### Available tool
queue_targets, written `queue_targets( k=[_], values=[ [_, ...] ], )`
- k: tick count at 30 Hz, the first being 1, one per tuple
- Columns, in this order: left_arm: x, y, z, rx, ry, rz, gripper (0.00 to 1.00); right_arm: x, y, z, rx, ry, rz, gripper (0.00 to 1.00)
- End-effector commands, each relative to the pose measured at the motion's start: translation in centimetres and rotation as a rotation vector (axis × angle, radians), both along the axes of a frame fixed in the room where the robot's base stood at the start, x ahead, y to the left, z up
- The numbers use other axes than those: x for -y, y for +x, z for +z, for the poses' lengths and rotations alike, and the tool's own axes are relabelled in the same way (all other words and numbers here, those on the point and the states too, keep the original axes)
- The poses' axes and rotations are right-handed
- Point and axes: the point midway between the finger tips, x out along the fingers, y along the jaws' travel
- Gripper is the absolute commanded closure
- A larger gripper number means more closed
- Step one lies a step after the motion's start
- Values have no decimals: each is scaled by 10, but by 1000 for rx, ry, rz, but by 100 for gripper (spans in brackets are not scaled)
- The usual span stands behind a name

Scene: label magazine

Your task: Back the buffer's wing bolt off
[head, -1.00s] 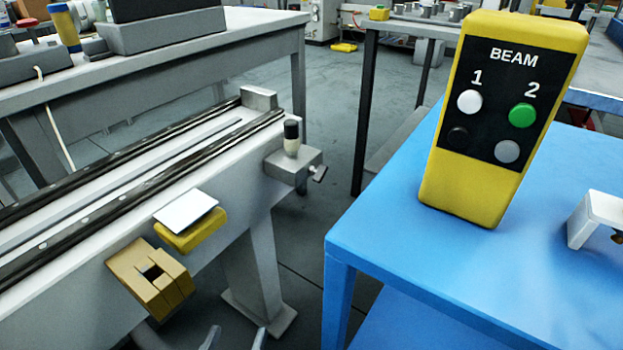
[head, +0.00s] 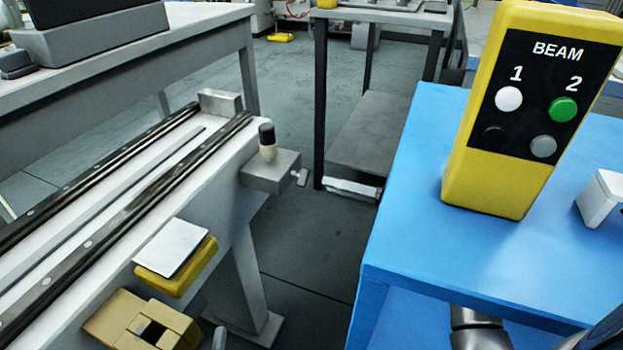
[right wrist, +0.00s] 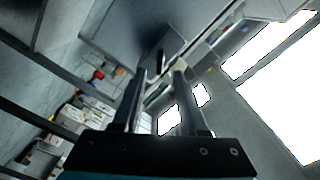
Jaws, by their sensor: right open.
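The buffer (head: 270,171) is a grey block with a black-capped post, clamped at the far end of the rail beam in the head view. Its wing bolt (head: 301,178) sticks out of the block's right side. My right gripper (head: 219,338) shows only as a grey fingertip at the bottom edge of the head view, well below and nearer than the buffer. In the right wrist view its two fingers (right wrist: 160,100) are apart with nothing gripped. A small dark upright piece shows beyond them; I cannot tell what it is.
The rail beam (head: 228,165) carries a yellow bracket with a white plate (head: 172,247) and a tan slotted block (head: 132,318) on its near side. A blue table (head: 420,210) with a yellow BEAM pendant (head: 500,180) stands right. Open floor lies between beam and table.

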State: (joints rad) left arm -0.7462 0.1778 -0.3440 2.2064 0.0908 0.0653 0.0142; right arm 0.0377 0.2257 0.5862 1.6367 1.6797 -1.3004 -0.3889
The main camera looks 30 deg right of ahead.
Motion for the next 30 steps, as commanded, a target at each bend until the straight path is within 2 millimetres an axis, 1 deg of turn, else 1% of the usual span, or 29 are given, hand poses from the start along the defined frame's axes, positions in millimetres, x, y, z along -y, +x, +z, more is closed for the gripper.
queue_targets(
  k=[1,3,9,13,21,30],
  values=[
    [0,0,0,0,0,0,20,-8,8,1,2,2,2,57],
    [0,0,0,0,0,0,20,-16,18,1,3,3,2,57],
    [0,0,0,0,0,1,20,-32,36,0,1,2,0,57],
    [0,0,0,-1,0,1,20,-36,41,0,-1,-1,0,57],
    [0,0,0,0,0,1,20,-37,41,0,-1,-1,0,57],
    [0,0,0,0,0,1,20,-37,41,0,-1,-1,0,91]
  ],
)
